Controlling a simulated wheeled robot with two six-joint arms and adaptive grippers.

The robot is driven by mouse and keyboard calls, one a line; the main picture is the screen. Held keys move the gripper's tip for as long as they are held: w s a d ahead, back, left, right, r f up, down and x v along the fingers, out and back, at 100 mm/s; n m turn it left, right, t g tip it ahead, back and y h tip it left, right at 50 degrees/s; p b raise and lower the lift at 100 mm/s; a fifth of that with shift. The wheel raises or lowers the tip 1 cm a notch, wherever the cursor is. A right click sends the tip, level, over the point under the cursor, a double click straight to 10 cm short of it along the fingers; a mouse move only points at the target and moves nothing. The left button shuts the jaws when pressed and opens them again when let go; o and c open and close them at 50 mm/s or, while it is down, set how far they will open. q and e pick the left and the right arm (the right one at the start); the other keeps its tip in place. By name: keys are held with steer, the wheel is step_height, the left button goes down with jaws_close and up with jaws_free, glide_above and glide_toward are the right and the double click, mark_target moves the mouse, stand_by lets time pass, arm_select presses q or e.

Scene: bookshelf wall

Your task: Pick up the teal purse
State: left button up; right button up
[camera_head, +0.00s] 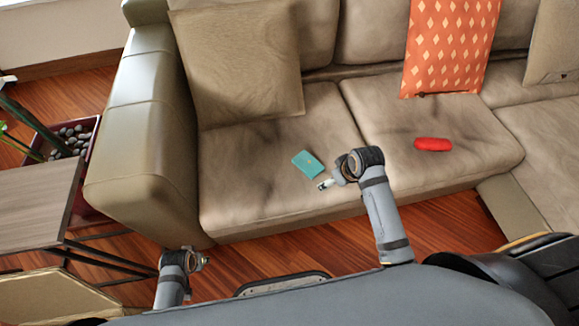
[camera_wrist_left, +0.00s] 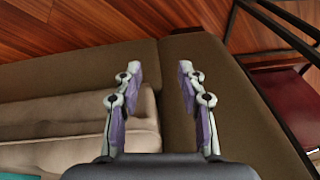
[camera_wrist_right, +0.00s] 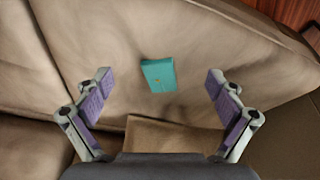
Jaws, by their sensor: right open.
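The teal purse (camera_head: 307,164) lies flat on the left seat cushion of the beige sofa. It also shows in the right wrist view (camera_wrist_right: 158,75), ahead of and between the fingers but beyond their tips. My right gripper (camera_head: 325,184) is close to the purse, at its lower right in the head view. In the right wrist view its fingers (camera_wrist_right: 157,76) are spread wide with nothing between them. My left gripper (camera_head: 203,260) is low near the sofa's front left corner. In the left wrist view its fingers (camera_wrist_left: 159,68) are apart and empty.
A red rolled object (camera_head: 433,144) lies on the neighbouring cushion. An orange patterned pillow (camera_head: 449,45) and a beige pillow (camera_head: 240,62) lean on the backrest. The sofa armrest (camera_head: 141,129) and a wooden side table (camera_head: 38,205) stand at the left. The cushion around the purse is clear.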

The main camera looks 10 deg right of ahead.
steer(key=w+a+n, duration=0.1)
steer(key=w, duration=0.4)
arm_select(q)
steer(key=s+a+f, duration=0.1)
steer(key=s+f, duration=1)
steer(key=f, duration=0.4)
arm_select(e)
steer(key=n+y, duration=0.1)
steer(key=y, duration=0.1)
glide_toward(309, 164)
steer(key=f+b, duration=0.1)
steer(key=w+a+f+b, duration=0.1)
steer(key=shift+a+f+h, duration=0.1)
steer(key=shift+f+h, duration=0.2)
steer(key=b+x, duration=0.2)
steer(key=x, duration=0.3)
steer(key=shift+w+f, duration=0.1)
steer(key=shift+f, duration=0.05)
arm_select(q)
steer(key=w+d+r, duration=0.1)
steer(key=w+r, duration=0.5)
steer(key=w, duration=0.1)
steer(key=shift+d+r+g, duration=0.35)
steer(key=shift+d+g, duration=0.05)
arm_select(e)
steer(key=c, duration=1.3)
arm_select(q)
steer(key=shift+w, duration=0.1)
